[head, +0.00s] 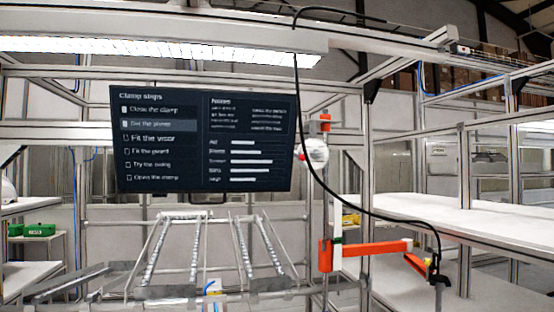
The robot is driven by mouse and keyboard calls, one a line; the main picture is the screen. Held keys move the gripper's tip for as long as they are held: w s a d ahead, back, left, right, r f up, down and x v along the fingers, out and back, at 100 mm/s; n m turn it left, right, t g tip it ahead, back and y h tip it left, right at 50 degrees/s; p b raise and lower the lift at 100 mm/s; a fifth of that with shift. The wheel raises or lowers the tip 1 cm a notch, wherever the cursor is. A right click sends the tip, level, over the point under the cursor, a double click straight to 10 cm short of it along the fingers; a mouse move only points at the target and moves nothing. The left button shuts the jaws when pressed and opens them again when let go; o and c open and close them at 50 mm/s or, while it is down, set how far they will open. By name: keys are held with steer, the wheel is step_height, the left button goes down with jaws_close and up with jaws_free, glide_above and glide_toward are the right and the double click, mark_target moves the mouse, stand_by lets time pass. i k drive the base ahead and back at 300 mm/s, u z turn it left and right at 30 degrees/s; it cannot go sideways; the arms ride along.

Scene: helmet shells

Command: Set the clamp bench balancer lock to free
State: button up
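The bench with metal rails (190,214) stands in the lower middle of the head view. To its right, an upright post carries an orange horizontal arm (372,247). A dark tool-like end (436,270) hangs at the arm's right end, with a black cable running to it from above. A round white unit with a red spot (314,152) sits higher on the post, beside the screen. I cannot tell which part is the balancer lock or how it is set. My gripper is not in view.
A dark screen (202,140) headed "Clamp steps" hangs above the bench. White shelves (430,215) stand at the right. Green bins (38,230) sit on a side shelf at the far left. Aluminium frame posts and beams surround the bench.

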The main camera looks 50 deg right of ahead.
mark_target(301, 157)
steer(key=u, duration=0.8)
steer(key=k, duration=1.55)
steer(key=z, duration=0.9)
steer(key=i, duration=0.95)
